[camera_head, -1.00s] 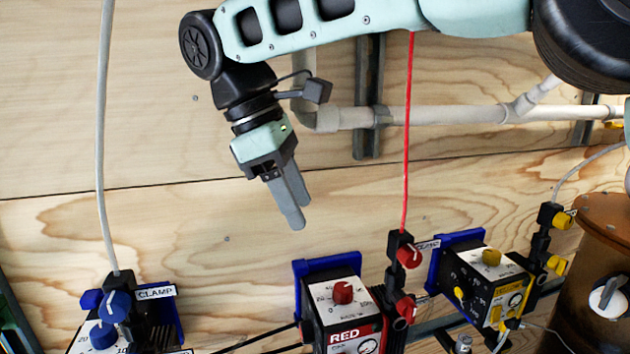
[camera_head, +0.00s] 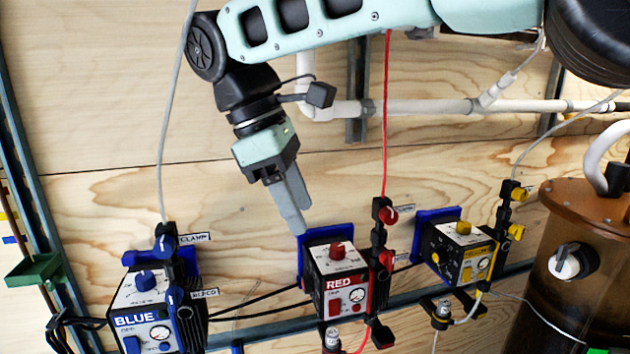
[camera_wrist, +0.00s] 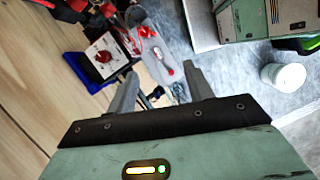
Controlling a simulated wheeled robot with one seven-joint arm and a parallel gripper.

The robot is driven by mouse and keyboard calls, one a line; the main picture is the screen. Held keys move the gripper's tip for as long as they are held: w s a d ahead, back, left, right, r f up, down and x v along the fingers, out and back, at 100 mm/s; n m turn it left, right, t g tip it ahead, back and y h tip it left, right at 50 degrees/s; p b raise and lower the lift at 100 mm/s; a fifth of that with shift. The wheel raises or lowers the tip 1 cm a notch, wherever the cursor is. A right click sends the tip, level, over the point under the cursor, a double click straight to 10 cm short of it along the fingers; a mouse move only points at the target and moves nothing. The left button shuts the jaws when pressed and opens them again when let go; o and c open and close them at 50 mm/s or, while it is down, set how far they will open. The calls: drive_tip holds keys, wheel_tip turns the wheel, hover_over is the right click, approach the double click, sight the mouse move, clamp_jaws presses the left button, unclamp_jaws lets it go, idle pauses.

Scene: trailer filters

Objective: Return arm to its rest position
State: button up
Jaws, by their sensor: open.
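My arm reaches in from the upper right of the head view. It bends down at the black joint, and my gripper (camera_head: 297,212) hangs pointing downward in front of the plywood wall. In the wrist view the two grey fingers of my gripper (camera_wrist: 160,88) stand well apart with nothing between them. In the head view the fingertips appear just above and left of the red box (camera_head: 338,285). I see no contact with it. The red box also shows in the wrist view (camera_wrist: 104,52), beyond the left finger.
A blue box (camera_head: 150,310) stands lower left and a yellow box (camera_head: 462,252) right, each with clamp valves. A red tube (camera_head: 386,120) and white pipe (camera_head: 430,107) run behind my arm. A brown-topped tank (camera_head: 590,200) stands right. A white bucket (camera_wrist: 282,76) is on the floor.

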drive_tip(key=s+d+f+m+y+b, duration=0.1)
drive_tip(key=s+d+f+m+y, duration=0.3)
drive_tip(key=s+d+f+m, duration=0.5)
drive_tip(key=s+d+f, duration=0.7)
drive_tip(key=s+f, duration=0.2)
drive_tip(key=shift+s+d+y, duration=0.35)
drive_tip(key=shift+y, duration=0.05)
idle(1.0)
